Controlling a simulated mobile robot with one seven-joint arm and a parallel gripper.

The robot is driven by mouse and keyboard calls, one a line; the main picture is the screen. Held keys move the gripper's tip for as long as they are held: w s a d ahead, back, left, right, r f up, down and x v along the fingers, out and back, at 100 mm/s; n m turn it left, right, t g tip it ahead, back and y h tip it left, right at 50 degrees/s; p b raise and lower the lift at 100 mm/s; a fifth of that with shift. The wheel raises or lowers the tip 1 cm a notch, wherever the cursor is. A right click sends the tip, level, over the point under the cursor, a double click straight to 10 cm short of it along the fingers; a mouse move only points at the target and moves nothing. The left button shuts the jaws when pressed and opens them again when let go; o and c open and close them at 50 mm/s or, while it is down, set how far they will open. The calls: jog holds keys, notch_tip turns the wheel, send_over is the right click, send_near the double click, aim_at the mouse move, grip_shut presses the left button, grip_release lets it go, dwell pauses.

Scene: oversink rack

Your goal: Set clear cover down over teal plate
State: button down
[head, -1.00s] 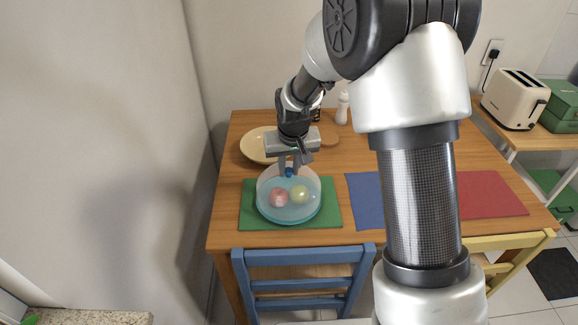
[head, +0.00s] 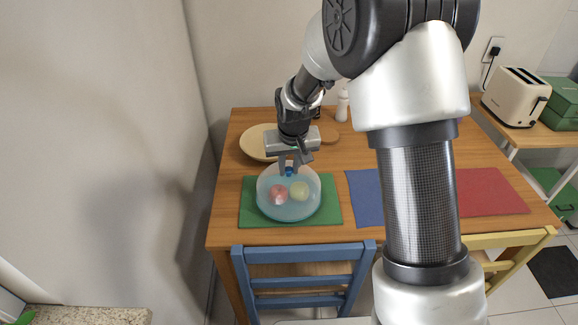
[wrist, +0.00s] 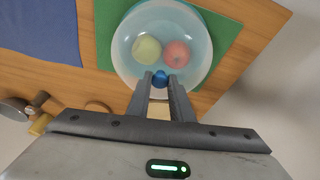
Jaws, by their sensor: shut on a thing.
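The clear cover (head: 268,184) is a see-through dome with a blue knob on top. It is over the teal plate (head: 289,214), which lies on a green placemat and bears a pink-red fruit (head: 279,194) and a yellow-green fruit (head: 299,191). My gripper (head: 289,171) is shut on the blue knob, above the plate's far side. The wrist view shows the fingers on the knob (wrist: 160,79), with both fruits under the cover. I cannot tell whether the cover's rim touches the plate.
The green placemat (head: 331,215) is at the table's left. A blue placemat (head: 365,198) and a red one (head: 490,192) lie to the right. A cream plate (head: 252,143) and a white bottle (head: 342,106) stand behind. Blue chair (head: 303,257) in front.

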jog(key=shift+f, duration=0.15)
jog(key=c, duration=1.5)
grip_release()
jog(key=a+p+v, duration=0.1)
jog(key=p+v, duration=0.1)
jog(key=v, duration=1.5)
jog(key=s+d+r+t+p, duration=0.1)
jog(key=s+d+r+p, duration=0.25)
jog(key=s+r, duration=0.3)
jog(key=s+d+r+p, duration=0.3)
jog(key=s+d+r, duration=0.15)
jog(key=r, duration=0.35)
jog(key=shift+m+t, duration=0.6)
jog(key=shift+m, duration=0.2)
jog(key=s+d+r+p, duration=0.1)
jog(key=s, duration=0.3)
jog(key=s+d+r+p, duration=0.1)
jog(key=s+r+p, duration=0.1)
jog(key=s, duration=0.2)
jog(key=s+d+r+p, duration=0.1)
jog(key=s+r+p, duration=0.1)
jog(key=s, duration=0.3)
jog(key=shift+s+d+r, duration=0.1)
jog(key=shift+d, duration=0.3)
